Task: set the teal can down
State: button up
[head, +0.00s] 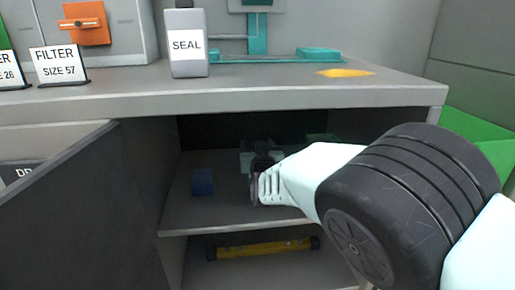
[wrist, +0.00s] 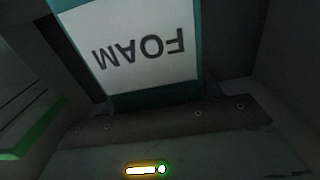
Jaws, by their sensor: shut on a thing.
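The teal can (wrist: 150,98) fills the upper middle of the wrist view, with a white label reading FOAM upside down. My gripper (head: 258,168) reaches into the open cabinet and is shut on the can, above the upper shelf (head: 225,216). In the head view the can is mostly hidden in shadow and behind my gripper. I cannot tell whether its base touches the shelf.
A dark blue object (head: 203,181) stands on the same shelf, left of my gripper. A yellow and black tool (head: 262,249) lies on the lower shelf. An open cabinet door (head: 65,205) is at left. The counter (head: 240,95) overhangs my arm and holds a grey SEAL container (head: 186,45).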

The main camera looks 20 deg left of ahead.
jog(key=o, duration=1.6)
jog(key=shift+s+d+r, duration=0.1)
jog(key=shift+s+d, duration=0.05)
jog(key=shift+s, duration=0.1)
jog(key=p+v, duration=0.4)
jog(key=v, duration=0.7)
jog(key=shift+s, duration=0.2)
jog(key=shift+d, duration=0.15)
